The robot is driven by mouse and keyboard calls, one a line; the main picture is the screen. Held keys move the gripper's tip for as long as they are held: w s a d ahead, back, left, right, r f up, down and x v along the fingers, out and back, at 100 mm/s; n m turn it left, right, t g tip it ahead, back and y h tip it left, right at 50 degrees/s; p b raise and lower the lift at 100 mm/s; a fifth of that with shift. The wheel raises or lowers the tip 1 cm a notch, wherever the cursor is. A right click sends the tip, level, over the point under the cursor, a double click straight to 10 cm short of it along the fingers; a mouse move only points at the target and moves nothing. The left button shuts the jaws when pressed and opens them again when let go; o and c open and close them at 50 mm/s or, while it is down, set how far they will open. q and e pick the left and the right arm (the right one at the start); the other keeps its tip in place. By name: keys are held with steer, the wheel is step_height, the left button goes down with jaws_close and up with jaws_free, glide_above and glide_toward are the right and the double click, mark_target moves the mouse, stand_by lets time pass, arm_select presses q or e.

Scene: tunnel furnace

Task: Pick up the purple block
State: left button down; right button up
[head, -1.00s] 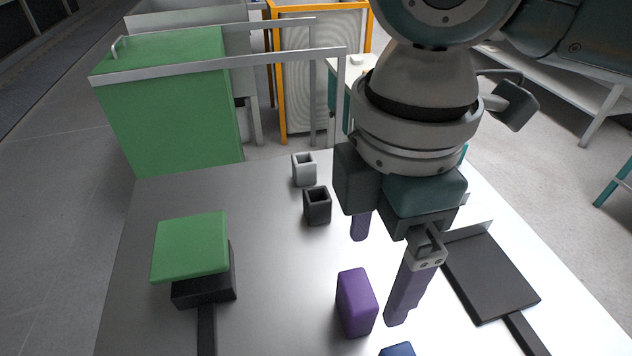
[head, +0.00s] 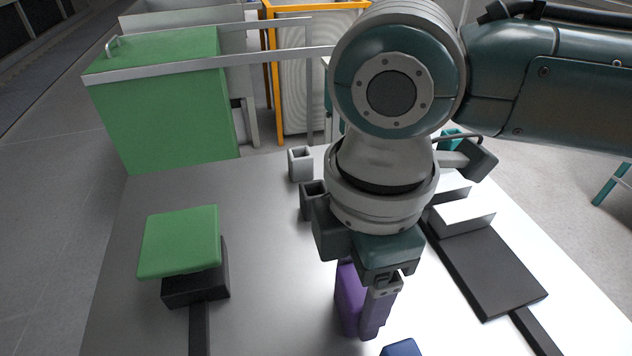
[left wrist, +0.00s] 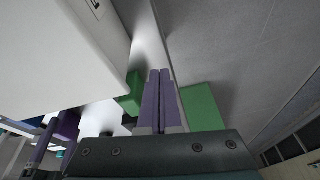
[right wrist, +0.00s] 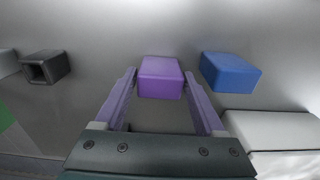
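The purple block (head: 348,299) stands on the grey table, partly hidden behind my right gripper (head: 362,325) in the head view. In the right wrist view the purple block (right wrist: 160,77) lies between the open purple fingertips of my right gripper (right wrist: 160,82), with a gap showing on each side. My left gripper (left wrist: 160,75) shows in the left wrist view with its two purple fingers together and nothing visible between them. It is out of the head view.
A blue block (right wrist: 230,72) sits close beside the right gripper's finger. A black open box (right wrist: 46,67) and a light grey one (head: 300,164) stand farther back. A green pad on a black stand (head: 180,241) is at left, and a dark plate (head: 488,268) at right.

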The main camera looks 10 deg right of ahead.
steer(key=c, duration=1)
steer(key=shift+r, duration=0.1)
steer(key=shift+c, duration=0.2)
